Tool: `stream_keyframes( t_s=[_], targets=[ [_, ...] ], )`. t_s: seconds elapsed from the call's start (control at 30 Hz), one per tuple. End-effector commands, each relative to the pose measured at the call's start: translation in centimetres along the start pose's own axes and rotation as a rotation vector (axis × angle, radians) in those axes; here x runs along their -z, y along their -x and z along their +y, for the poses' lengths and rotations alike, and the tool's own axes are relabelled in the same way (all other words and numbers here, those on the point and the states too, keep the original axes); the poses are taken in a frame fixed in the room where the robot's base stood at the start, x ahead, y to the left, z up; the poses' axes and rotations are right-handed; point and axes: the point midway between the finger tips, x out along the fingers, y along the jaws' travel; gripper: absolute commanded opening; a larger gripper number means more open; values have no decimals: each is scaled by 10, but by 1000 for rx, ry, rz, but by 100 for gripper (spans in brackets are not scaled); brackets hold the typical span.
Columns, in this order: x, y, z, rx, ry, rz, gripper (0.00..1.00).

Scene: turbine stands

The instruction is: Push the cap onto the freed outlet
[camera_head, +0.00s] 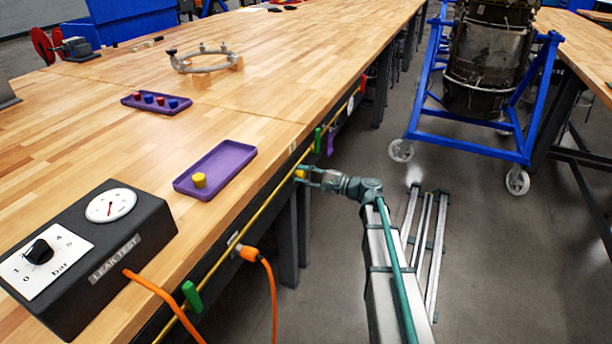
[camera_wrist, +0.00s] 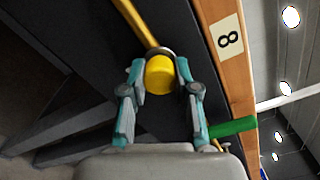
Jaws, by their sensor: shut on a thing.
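My gripper (camera_head: 305,176) is at the table's front edge, beside the yellow pipe (camera_head: 273,199). In the wrist view my gripper (camera_wrist: 160,76) is shut on a yellow cap (camera_wrist: 159,78), one finger on each side. The cap also shows in the head view (camera_head: 300,173). A grey ring of the outlet fitting (camera_wrist: 160,52) shows just behind the cap, in line with it, where the yellow pipe (camera_wrist: 133,18) ends. The cap hides most of the outlet; I cannot tell how far it is seated. A label "8" (camera_wrist: 229,38) is on the table edge close by.
A purple tray (camera_head: 228,163) holds another yellow cap (camera_head: 199,180); a second tray (camera_head: 128,101) holds red and blue ones. Green handles (camera_head: 192,296) (camera_wrist: 232,128) stick out along the pipe. An orange hose (camera_head: 271,290) hangs from it. A leak test box (camera_head: 140,232) stands front left.

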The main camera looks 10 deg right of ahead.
Motion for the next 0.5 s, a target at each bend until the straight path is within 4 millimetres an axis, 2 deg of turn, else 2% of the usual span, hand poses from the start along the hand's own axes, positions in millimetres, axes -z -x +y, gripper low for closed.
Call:
stream_keyframes(
  t_s=[0.17,0.2,0.33,0.5],
  targets=[
    [0,-5,-3,5,-1,-5,0],
    [0,-5,-3,5,-1,-5,36],
    [0,-4,-3,4,-1,-4,58],
    [0,-3,-2,3,-1,-3,59]
  ],
)
